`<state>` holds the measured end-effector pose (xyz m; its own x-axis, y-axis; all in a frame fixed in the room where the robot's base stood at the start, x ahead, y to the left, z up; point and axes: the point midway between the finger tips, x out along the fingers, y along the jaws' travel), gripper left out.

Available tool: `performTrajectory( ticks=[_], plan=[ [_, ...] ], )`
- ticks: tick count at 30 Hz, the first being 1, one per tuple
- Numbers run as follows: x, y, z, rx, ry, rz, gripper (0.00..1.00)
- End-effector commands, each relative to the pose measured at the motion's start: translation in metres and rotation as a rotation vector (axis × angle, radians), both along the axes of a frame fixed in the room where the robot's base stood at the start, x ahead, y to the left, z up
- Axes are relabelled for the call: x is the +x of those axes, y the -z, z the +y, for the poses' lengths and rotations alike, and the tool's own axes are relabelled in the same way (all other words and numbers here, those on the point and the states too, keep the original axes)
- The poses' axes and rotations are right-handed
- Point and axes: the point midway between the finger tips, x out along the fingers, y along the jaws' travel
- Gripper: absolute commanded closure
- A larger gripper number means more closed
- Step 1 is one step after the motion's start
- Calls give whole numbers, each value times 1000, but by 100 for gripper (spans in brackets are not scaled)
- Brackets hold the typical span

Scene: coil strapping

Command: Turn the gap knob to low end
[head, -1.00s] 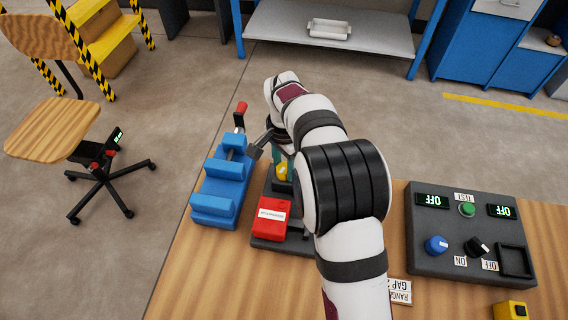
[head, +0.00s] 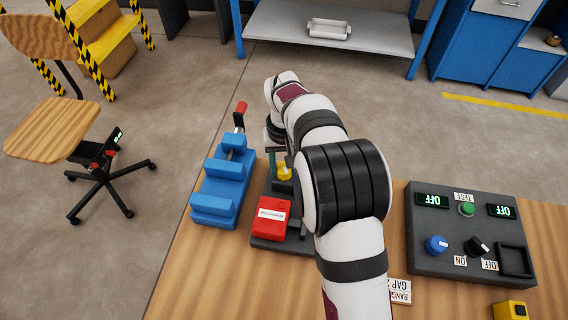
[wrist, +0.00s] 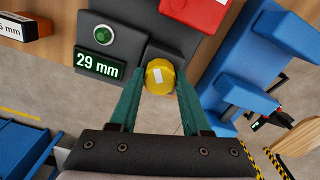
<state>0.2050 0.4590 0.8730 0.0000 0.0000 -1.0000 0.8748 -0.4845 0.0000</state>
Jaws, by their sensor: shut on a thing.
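The gap knob (wrist: 160,76) is yellow with a white mark on its top. It sits on a dark block, and in the head view it shows (head: 284,172) partly behind my arm. My gripper (wrist: 160,88) has its two green fingers on either side of the knob, shut on it. A display (wrist: 99,63) beside the knob reads 29 mm. In the head view, my gripper is largely hidden by my own arm.
A red box (head: 271,218) is on the same dark base, near the knob. A blue clamp fixture (head: 220,185) stands to the left. A control panel (head: 468,232) with OFF displays is at the right. A green button (wrist: 104,35) is by the display.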

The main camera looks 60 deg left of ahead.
Motion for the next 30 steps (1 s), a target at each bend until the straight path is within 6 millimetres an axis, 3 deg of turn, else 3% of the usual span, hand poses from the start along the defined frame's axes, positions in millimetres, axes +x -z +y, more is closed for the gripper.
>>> performTrajectory(
  ticks=[30],
  plan=[
    [0,-1,0,0,-889,1,100]
  ],
)
